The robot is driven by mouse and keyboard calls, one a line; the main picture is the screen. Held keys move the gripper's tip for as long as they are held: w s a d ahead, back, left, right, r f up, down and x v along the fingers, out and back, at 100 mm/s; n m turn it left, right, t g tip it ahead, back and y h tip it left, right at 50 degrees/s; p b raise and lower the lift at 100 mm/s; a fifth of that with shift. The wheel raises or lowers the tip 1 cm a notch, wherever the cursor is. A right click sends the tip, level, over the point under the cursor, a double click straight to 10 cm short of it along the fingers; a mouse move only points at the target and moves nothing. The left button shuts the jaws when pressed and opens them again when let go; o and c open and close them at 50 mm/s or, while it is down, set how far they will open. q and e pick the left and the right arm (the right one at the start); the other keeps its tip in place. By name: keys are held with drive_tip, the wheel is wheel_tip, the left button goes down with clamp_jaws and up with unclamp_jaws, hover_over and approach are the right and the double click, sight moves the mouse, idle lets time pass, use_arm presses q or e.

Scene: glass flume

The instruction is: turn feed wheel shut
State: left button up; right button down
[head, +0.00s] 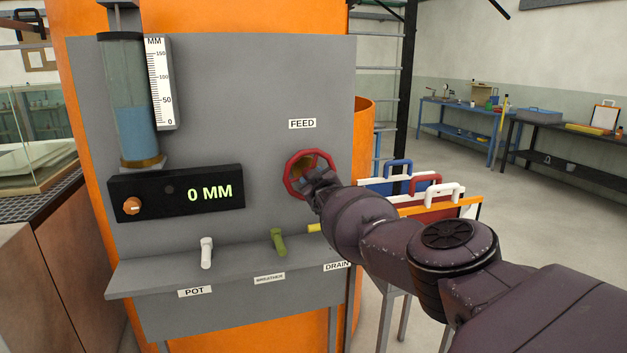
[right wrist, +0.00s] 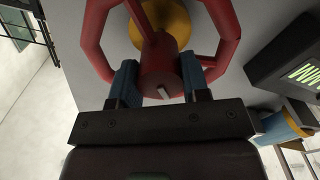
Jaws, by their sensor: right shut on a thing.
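The red feed wheel (head: 290,184) is mounted on the grey panel under the FEED label (head: 302,124) in the head view. My right gripper (head: 318,187) is in front of it, and the arm hides the wheel's lower right part. In the right wrist view the fingers of my right gripper (right wrist: 158,85) stand on both sides of the wheel's red hub (right wrist: 160,65), shut on it. The wheel's spokes and rim (right wrist: 95,35) spread above and around the fingers. The display (head: 175,197) reads 0 MM. My left gripper is not in view.
A sight tube (head: 128,110) with blue liquid and a MM scale (head: 160,83) is at the panel's left. Below are a white POT handle (head: 206,252), a green BREATHER handle (head: 279,241) and a mostly hidden yellow handle (head: 314,228) by DRAIN. Colored framed panels (head: 440,200) stand right of the panel.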

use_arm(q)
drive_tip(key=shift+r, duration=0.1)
use_arm(e)
drive_tip(key=shift+r+m, duration=0.3)
drive_tip(key=shift+m, duration=0.5)
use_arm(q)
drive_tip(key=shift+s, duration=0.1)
use_arm(e)
drive_tip(key=c, duration=0.8)
unclamp_jaws()
drive_tip(key=shift+o, duration=0.9)
drive_tip(key=shift+f, duration=0.2)
